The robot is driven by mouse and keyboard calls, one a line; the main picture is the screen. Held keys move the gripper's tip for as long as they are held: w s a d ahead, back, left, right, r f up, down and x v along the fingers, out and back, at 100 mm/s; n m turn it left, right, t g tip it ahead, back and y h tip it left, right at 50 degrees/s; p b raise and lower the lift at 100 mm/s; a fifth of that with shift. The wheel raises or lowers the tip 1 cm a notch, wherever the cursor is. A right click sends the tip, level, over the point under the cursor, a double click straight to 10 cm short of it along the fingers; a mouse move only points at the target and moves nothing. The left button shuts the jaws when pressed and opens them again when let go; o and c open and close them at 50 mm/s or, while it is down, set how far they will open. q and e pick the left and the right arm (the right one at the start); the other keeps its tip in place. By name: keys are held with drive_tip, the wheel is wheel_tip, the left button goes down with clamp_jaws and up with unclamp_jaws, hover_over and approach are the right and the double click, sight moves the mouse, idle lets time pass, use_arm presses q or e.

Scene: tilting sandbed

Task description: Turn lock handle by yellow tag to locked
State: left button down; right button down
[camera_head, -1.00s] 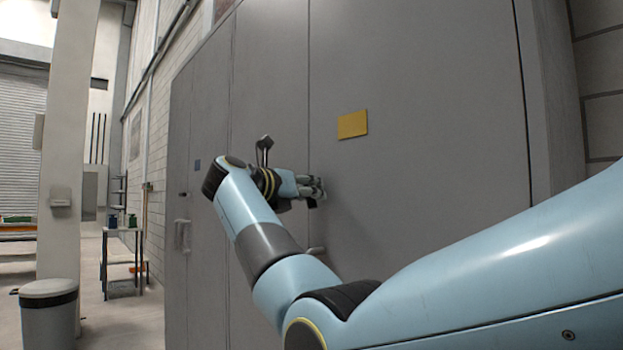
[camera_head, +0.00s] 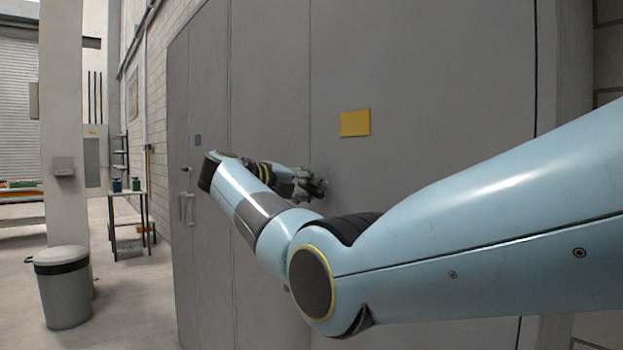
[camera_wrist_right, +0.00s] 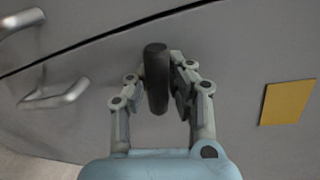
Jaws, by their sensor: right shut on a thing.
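The yellow tag (camera_head: 354,123) is on the grey cabinet door, right of my right gripper (camera_head: 318,188). It also shows at the right of the right wrist view (camera_wrist_right: 287,102). In the wrist view a dark, rod-like lock handle (camera_wrist_right: 156,78) stands between the fingers of my right gripper (camera_wrist_right: 160,88). The gripper is shut on it. In the head view the handle is hidden by the gripper and arm. My left gripper is in neither view.
The grey cabinet (camera_head: 430,75) fills the middle and right. Metal pull handles (camera_wrist_right: 55,97) show in the wrist view. A bin (camera_head: 64,295) and a small table (camera_head: 128,194) stand at the left, with open floor between.

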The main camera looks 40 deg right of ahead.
drive_tip(key=shift+f+n+g+p, duration=0.3)
drive_tip(key=shift+n+g+p, duration=0.25)
drive_tip(key=shift+n, duration=0.75)
drive_tip(key=shift+s+f, duration=0.1)
drive_tip(key=c, duration=1.1)
unclamp_jaws()
drive_tip(key=shift+c, duration=0.2)
drive_tip(key=shift+d+r, duration=0.1)
drive_tip(key=shift+r, duration=0.1)
drive_tip(key=shift+r, duration=0.1)
